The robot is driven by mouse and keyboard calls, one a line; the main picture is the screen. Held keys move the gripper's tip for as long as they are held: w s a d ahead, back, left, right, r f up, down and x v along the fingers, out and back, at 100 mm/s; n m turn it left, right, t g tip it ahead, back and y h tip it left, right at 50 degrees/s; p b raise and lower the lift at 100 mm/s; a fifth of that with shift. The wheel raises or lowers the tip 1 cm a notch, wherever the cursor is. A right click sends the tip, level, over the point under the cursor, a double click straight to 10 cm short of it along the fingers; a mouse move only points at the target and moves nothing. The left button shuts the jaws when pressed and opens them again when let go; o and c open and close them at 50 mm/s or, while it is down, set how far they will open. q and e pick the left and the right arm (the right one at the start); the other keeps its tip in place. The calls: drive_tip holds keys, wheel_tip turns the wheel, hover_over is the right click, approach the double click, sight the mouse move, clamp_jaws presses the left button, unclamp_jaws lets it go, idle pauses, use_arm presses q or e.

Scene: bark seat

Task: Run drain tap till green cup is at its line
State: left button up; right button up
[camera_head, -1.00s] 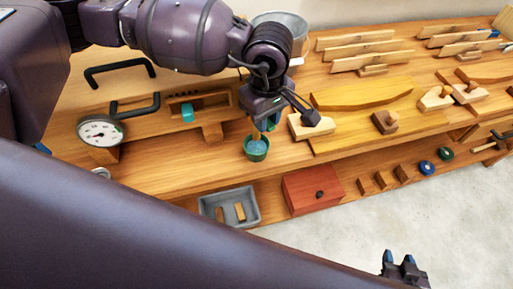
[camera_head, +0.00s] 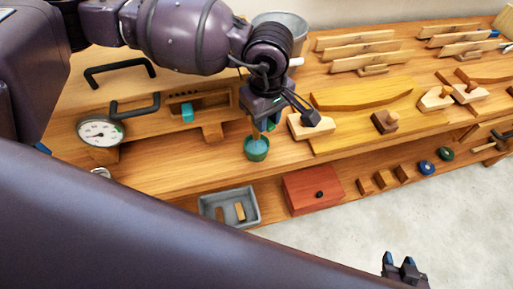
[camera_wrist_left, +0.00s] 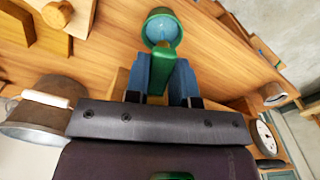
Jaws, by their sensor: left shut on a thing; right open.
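The green cup (camera_head: 256,153) stands upright on the wooden bench just below my left gripper (camera_head: 268,118). It holds blue water; the wrist view shows the cup (camera_wrist_left: 150,38) from above with water inside. I cannot make out its line. My left gripper (camera_wrist_left: 162,80) is shut on a green handle (camera_wrist_left: 166,68), apparently the drain tap's, between its blue fingers. The tap's spout is mostly hidden by the gripper. My right gripper (camera_head: 398,262) is open and empty over the floor at the lower right.
A grey metal tub (camera_head: 285,20) stands behind my left wrist. A dial gauge (camera_head: 100,132), a grey tray (camera_head: 230,208), a red box (camera_head: 312,190) and a wooden block (camera_head: 310,125) surround the cup.

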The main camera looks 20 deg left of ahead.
use_arm(q)
drive_tip(key=shift+f, duration=0.15)
use_arm(e)
drive_tip(key=shift+f, duration=0.1)
use_arm(q)
drive_tip(key=shift+s+a+m+b, duration=0.2)
drive_tip(key=shift+m+b, duration=0.25)
drive_tip(key=shift+m, duration=0.15)
drive_tip(key=shift+s+a+m+b, duration=0.15)
drive_tip(key=shift+m+b, duration=0.3)
drive_tip(key=shift+m, duration=0.15)
drive_tip(key=shift+s+a+m+b, duration=0.3)
drive_tip(key=shift+m+b, duration=0.3)
drive_tip(key=shift+m, duration=0.4)
drive_tip(key=shift+o, duration=0.2)
drive_tip(key=o, duration=0.8)
drive_tip(key=shift+a, duration=0.1)
drive_tip(key=shift+c, duration=0.2)
use_arm(e)
wheel_tip(320, 180, down, 4)
drive_tip(key=s, duration=0.1)
use_arm(q)
wheel_tip(320, 180, up, 8)
drive_tip(key=p, duration=0.3)
use_arm(e)
drive_tip(key=r, duration=0.2)
drive_tip(key=w+r, duration=0.1)
drive_tip(key=r, duration=0.1)
drive_tip(key=shift+r, duration=0.15)
